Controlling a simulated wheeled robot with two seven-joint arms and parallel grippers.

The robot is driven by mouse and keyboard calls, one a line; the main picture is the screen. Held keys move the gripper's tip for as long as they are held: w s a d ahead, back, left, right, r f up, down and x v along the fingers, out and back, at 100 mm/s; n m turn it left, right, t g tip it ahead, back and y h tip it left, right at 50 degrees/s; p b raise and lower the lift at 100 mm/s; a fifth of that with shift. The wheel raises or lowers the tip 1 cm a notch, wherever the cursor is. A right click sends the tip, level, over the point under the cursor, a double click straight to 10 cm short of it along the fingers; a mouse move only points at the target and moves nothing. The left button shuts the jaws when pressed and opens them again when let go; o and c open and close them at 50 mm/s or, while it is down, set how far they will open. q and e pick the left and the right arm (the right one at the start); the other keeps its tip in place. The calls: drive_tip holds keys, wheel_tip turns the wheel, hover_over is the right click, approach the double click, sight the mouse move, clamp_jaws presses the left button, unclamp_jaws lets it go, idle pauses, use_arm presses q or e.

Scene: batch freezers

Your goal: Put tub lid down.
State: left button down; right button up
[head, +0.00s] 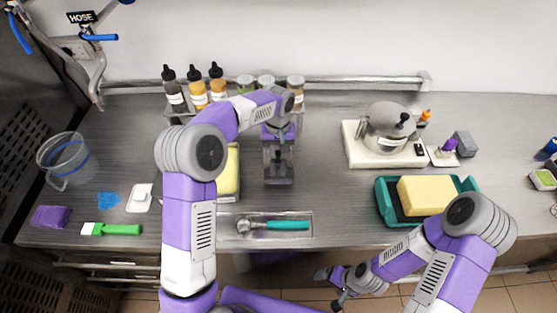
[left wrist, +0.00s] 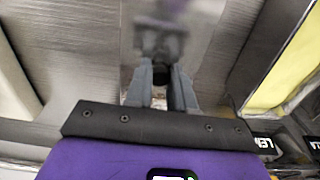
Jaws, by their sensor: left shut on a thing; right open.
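My left gripper (head: 279,180) points down over the steel counter, just right of a tub (head: 229,201) with yellow contents. In the left wrist view its fingers (left wrist: 160,85) are shut on a small dark knob (left wrist: 160,73), which I take to be the tub lid's handle. A brushed grey surface lies below it with a blurred reflection of the gripper. The lid's outline cannot be told from the counter, nor whether it touches down. The open tub also shows at the right of the wrist view (left wrist: 278,75). My right gripper (head: 338,284) is open and empty, low in front of the counter.
Sauce bottles (head: 197,93) and jars stand behind the left arm. A scoop (head: 285,225) lies in a recessed tray in front. Counter between gripper and board is clear.

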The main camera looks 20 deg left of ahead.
sight(278, 161)
use_arm(q)
wheel_tip(278, 161, down, 5)
drive_tip(key=shift+w+f+b, duration=0.1)
drive_tip(key=shift+b, duration=0.25)
drive_tip(key=c, duration=1.4)
unclamp_jaws()
drive_tip(key=shift+f, duration=0.1)
drive_tip(key=o, duration=0.4)
drive_tip(key=shift+o, duration=0.2)
drive_tip(key=shift+r, duration=0.25)
wheel_tip(278, 161, up, 12)
drive_tip(key=shift+p, duration=1)
